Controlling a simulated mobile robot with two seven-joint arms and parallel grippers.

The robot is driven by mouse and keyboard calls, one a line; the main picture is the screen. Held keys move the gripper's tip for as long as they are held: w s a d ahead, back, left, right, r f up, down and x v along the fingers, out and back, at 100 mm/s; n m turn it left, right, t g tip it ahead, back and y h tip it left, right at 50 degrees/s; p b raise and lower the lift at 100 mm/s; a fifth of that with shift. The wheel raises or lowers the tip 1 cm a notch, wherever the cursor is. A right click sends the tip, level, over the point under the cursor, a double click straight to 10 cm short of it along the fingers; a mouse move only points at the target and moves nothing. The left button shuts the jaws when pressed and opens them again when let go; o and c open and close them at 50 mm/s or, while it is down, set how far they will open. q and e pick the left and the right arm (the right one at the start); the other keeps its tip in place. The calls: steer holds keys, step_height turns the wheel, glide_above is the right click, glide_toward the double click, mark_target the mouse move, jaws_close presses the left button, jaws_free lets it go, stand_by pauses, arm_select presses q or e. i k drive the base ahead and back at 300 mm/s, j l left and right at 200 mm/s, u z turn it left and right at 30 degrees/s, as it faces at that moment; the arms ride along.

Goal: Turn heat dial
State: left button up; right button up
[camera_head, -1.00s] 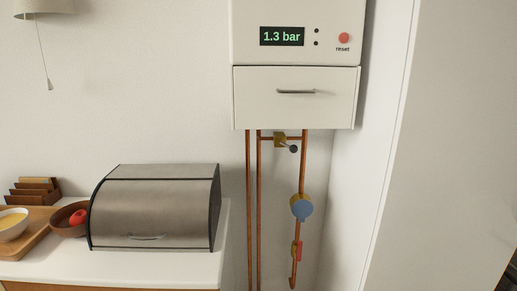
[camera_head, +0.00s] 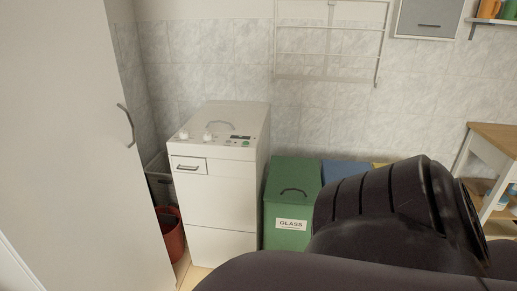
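No dial plainly marked as a heat dial can be read. A white top-panel appliance (camera_head: 222,170) stands at centre left against a tiled wall. Two pale round knobs sit on its top panel: a left knob (camera_head: 184,134) and a right knob (camera_head: 208,136). A small dark display and a green button (camera_head: 245,143) are to their right. The knobs' markings are too small to read. A dark arm of mine fills the lower right. Neither gripper shows in the picture.
A tall white cabinet (camera_head: 70,140) with a handle stands at the left. A green glass bin (camera_head: 291,195) stands right of the appliance, with a blue bin (camera_head: 345,171) beside it. A red bucket (camera_head: 170,235) is on the floor. A drying rack (camera_head: 330,45) hangs on the wall.

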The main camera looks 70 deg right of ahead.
mark_target(208, 136)
steer(key=z, duration=2.05)
steer(key=i+j+u, duration=0.45)
steer(key=i+l, duration=0.05)
steer(key=l, duration=0.05)
